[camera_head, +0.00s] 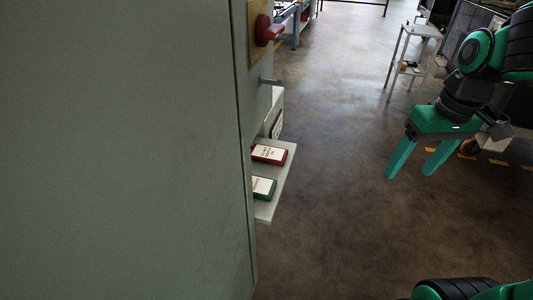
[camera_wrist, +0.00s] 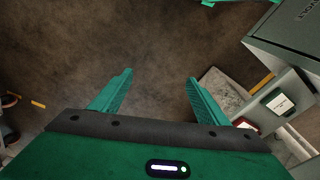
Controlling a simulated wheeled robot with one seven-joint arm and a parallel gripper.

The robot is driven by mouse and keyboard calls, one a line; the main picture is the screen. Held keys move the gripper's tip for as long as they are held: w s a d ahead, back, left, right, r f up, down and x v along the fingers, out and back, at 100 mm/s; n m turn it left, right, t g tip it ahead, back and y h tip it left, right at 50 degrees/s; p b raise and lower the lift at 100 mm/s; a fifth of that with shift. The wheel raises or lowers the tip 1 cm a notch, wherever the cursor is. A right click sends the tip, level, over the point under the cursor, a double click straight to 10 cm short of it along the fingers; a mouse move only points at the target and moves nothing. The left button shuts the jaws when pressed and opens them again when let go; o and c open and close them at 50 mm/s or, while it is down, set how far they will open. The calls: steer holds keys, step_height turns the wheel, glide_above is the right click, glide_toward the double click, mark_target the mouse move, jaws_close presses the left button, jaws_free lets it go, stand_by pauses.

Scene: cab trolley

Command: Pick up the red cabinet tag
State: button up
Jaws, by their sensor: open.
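The red cabinet tag (camera_head: 270,154) has a white label and lies on a small pale shelf (camera_head: 286,162) at the side of the grey cabinet (camera_head: 130,150). A green tag (camera_head: 263,187) with a white label lies nearer on the same shelf. My gripper (camera_head: 409,174) is open and empty, over the floor well to the right of the shelf. In the wrist view, nothing is between the fingers (camera_wrist: 160,79).
A red rotary handle (camera_head: 268,30) on a yellow plate and a short metal handle (camera_head: 269,82) stick out of the cabinet above the shelf. Bare floor (camera_head: 335,130) lies between shelf and gripper. A metal trolley (camera_head: 405,60) stands at the back right.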

steer(key=w+a+r+n+y, duration=0.2)
steer(key=w+a+n, duration=0.5)
steer(key=w+a, duration=0.3)
steer(key=n+y, duration=0.2)
steer(key=n, duration=0.4)
glide_toward(273, 152)
steer(key=shift+s+a+f, duration=0.45)
steer(key=shift+a+f, duration=0.15)
steer(key=shift+a, duration=0.2)
steer(key=shift+w+d+x, duration=0.15)
steer(key=shift+x, duration=0.85)
steer(key=shift+w+d+x, duration=0.1)
steer(key=shift+d+x, duration=0.05)
steer(key=shift+x, duration=0.9)
steer(key=shift+w+d+x, duration=0.15)
steer(key=shift+x, duration=0.85)
steer(key=shift+f, duration=0.15)
steer(key=shift+c, duration=0.6)
steer(key=c, duration=1)
